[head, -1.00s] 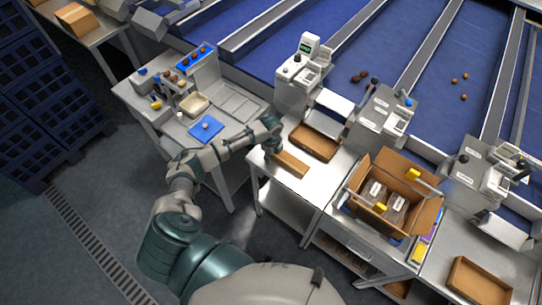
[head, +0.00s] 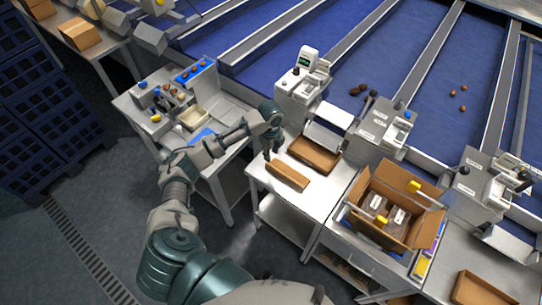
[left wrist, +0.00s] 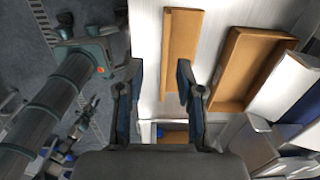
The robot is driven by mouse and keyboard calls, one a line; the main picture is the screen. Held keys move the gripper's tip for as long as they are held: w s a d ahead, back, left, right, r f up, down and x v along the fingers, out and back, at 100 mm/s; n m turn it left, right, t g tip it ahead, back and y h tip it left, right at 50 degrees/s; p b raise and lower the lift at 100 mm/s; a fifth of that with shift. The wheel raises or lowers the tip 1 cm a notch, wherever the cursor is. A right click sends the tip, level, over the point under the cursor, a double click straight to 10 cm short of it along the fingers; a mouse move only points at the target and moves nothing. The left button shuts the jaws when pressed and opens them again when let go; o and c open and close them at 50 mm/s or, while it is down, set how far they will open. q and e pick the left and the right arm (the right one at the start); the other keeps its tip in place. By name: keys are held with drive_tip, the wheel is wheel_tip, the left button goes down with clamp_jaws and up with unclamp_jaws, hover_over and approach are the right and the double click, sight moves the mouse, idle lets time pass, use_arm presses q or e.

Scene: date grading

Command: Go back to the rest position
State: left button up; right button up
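My left gripper (head: 268,152) hangs over the left edge of the steel table, just left of a flat brown cardboard piece (head: 287,176). In the left wrist view its two fingers (left wrist: 161,78) are spread apart with nothing between them. The cardboard piece (left wrist: 182,50) lies on the table beyond the fingers. An open, empty brown tray (head: 314,154) lies to its right.
An open carton (head: 364,235) with packs inside stands on the table to the right. A side bench (head: 118,103) with a blue mat (head: 201,137) is at left. Blue crates (head: 45,110) are stacked at far left. The floor between is clear.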

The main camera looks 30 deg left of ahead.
drive_tip(key=shift+a, duration=0.15)
drive_tip(key=shift+d, duration=0.25)
